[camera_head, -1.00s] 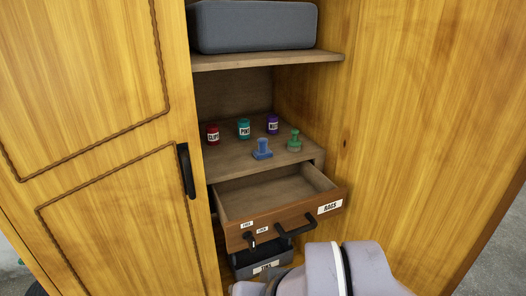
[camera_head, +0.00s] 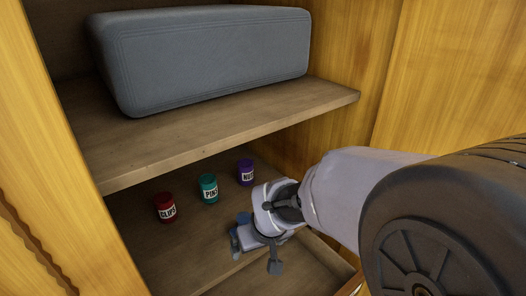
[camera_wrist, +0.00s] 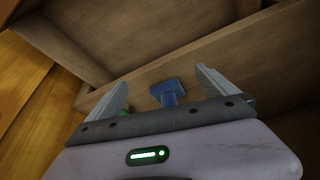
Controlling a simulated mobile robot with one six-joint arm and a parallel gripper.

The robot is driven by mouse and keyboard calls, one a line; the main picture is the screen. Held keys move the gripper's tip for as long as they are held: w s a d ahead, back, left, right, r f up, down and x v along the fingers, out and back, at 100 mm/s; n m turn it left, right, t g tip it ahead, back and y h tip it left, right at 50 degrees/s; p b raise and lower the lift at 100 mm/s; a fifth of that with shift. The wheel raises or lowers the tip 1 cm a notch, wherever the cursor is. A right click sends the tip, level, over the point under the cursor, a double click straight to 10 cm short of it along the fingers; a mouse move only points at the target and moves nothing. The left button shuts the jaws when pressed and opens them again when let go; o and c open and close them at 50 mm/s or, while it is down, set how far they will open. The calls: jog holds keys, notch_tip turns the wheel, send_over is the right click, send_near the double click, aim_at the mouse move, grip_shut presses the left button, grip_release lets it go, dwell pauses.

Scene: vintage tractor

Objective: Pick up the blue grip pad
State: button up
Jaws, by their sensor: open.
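The blue grip pad (camera_wrist: 168,93) shows in the wrist view between my gripper's two fingers, with clear space on both sides. In the head view a small part of the blue grip pad (camera_head: 243,218) shows behind my gripper (camera_head: 255,254); the rest is hidden. My gripper (camera_wrist: 161,78) is open and empty, its fingers on either side of the pad in the picture. I cannot tell how far the pad is from the fingertips. A green piece (camera_wrist: 125,111) shows partly behind the left finger.
A red jar (camera_head: 165,208), a teal jar (camera_head: 209,189) and a purple jar (camera_head: 246,173) stand on the lower shelf beyond my gripper. A grey case (camera_head: 205,58) sits on the upper shelf (camera_head: 230,127) above. The cabinet's side wall is close on the right.

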aim_at(244, 219)
jog(key=w+a, duration=0.1)
jog(key=w, duration=0.2)
jog(key=w+a+b, duration=0.1)
jog(key=w, duration=0.2)
jog(key=w+a, duration=0.1)
jog(key=w, duration=0.2)
jog(key=shift+a, duration=0.3)
jog(key=x, duration=0.1)
jog(key=b+x, duration=0.1)
jog(key=x, duration=0.1)
jog(key=b+x, duration=0.1)
jog(key=x, duration=0.1)
jog(key=shift+w+a, duration=0.1)
jog(key=shift+w, duration=0.2)
jog(key=c, duration=1.5)
jog(key=shift+r, duration=0.1)
